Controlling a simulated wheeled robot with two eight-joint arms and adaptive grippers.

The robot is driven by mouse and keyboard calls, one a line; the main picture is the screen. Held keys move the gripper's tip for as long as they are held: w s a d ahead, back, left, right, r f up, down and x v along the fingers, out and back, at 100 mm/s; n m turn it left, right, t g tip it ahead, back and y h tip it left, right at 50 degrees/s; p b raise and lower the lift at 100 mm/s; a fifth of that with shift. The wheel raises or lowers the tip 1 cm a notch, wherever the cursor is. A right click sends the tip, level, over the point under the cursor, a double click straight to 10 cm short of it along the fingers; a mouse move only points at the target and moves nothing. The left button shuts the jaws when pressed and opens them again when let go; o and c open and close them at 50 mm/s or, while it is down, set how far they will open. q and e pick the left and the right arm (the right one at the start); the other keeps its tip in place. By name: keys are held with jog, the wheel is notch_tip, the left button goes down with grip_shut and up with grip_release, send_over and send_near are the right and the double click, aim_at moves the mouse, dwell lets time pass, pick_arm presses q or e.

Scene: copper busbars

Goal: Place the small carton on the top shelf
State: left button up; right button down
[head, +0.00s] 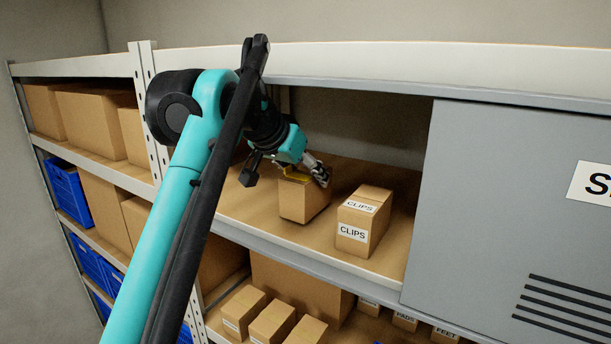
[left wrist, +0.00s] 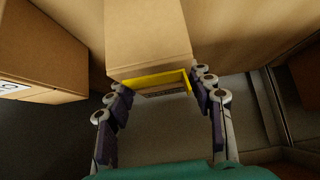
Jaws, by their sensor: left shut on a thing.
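The small carton (head: 303,199) is plain brown with a yellow strip along its upper edge. It is upright at the shelf board (head: 256,222) of the open bay; I cannot tell whether its bottom touches the board. My left gripper (head: 305,176) comes in from above and behind the carton and is shut on its upper part. In the left wrist view the carton (left wrist: 150,38) sits between the fingertips of the left gripper (left wrist: 160,85), with the yellow strip facing me. My right gripper is not in view.
A carton labelled CLIPS (head: 364,218) stands just right of the held one, with a narrow gap. A grey panel (head: 520,200) closes off the right side. A white beam (head: 370,62) runs above the bay. More cartons (head: 272,322) fill the shelf below.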

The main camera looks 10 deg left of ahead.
pick_arm(q)
jog(key=shift+s+f, duration=0.1)
jog(key=shift+f, duration=0.2)
jog(key=shift+s+a+f, duration=0.1)
jog(key=shift+s+f, duration=0.05)
jog(key=shift+s, duration=0.2)
jog(key=shift+w+f, duration=0.1)
jog(key=shift+w, duration=0.1)
jog(key=o, duration=1.5)
jog(key=shift+c, duration=0.2)
jog(key=shift+s, duration=0.1)
jog(key=v, duration=1.2)
